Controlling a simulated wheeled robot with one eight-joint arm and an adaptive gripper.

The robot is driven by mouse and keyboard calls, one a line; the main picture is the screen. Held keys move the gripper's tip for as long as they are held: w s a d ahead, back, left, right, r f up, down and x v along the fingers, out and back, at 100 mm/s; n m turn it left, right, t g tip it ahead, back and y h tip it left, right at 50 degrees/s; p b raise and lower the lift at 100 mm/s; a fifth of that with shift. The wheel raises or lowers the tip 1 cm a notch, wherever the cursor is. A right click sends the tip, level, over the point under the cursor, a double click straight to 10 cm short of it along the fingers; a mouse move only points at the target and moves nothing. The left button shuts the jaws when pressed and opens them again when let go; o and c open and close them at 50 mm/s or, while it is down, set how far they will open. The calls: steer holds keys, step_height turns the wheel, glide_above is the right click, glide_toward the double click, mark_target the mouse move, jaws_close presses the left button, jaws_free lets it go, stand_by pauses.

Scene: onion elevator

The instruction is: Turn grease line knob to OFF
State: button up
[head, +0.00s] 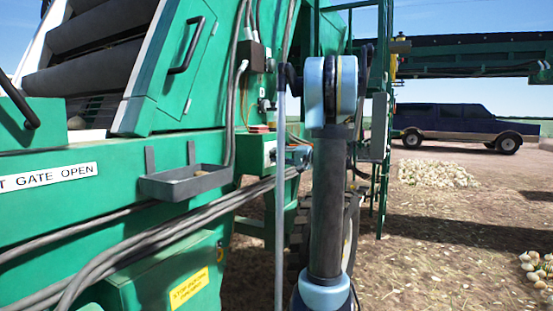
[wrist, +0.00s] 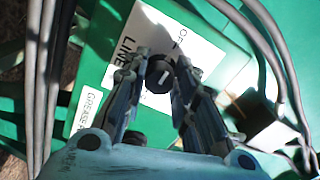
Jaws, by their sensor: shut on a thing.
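The grease line knob (wrist: 158,72) is a small round black knob with a short white mark on its face. It stands on a white label plate (wrist: 200,48) fixed to a green box, with "OFF" and "LINE" printed on it. My gripper (wrist: 161,63) is shut on the knob, one finger on each side of it. In the head view the knob is hidden, and my arm reaches in towards the green machine.
Grey cables (wrist: 265,35) run close by on the right and left in the wrist view. In the head view, a grey tray (head: 188,183) sticks out from the green machine (head: 60,215), with thick hoses (head: 150,237) below. Open dirt ground (head: 450,230) lies to the right.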

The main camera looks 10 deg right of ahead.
steer(key=o, duration=1.1)
steer(key=shift+f, duration=0.25)
steer(key=shift+c, duration=0.2)
steer(key=shift+r, duration=0.1)
steer(key=v, duration=1.2)
steer(key=shift+a, duration=0.1)
